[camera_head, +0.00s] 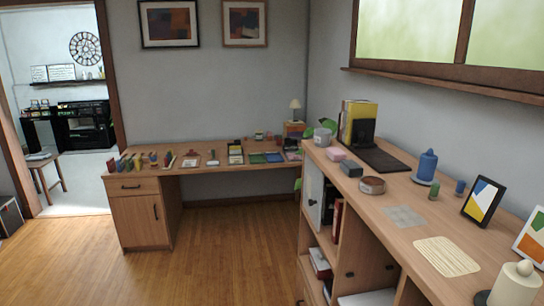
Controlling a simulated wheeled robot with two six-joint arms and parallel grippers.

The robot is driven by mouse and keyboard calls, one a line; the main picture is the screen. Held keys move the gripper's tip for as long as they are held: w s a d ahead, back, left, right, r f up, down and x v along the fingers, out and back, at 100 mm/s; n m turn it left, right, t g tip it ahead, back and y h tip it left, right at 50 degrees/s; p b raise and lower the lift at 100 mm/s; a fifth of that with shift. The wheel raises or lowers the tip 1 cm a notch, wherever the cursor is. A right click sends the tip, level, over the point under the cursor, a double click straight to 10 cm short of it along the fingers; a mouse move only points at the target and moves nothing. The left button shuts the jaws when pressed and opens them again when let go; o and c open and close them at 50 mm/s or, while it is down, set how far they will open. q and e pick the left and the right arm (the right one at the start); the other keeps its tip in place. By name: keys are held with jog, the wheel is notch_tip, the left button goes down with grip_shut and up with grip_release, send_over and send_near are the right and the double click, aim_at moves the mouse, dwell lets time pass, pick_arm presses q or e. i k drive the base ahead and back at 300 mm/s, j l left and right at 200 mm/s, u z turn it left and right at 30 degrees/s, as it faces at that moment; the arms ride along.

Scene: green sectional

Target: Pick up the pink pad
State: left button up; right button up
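A small pink block-like item (335,153) lies on the wooden cabinet top (395,200) at the right, near its far left edge, beside a small dark blue block (351,168). A flat pinkish-grey item (294,156) lies at the right end of the desk (220,165) by the back wall, next to a blue one (273,157) and a green one (257,158). Which of these is the pink pad I cannot tell for sure. Neither of my grippers is in view.
The cabinet top also holds a round brown tin (372,186), a blue bottle-like object (427,166), a picture frame (483,201), a woven mat (446,257) and a cream roll (516,285). Several small items line the desk. The wooden floor (215,255) before it is clear.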

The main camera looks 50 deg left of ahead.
aim_at(335, 154)
jog(key=u, duration=1.05)
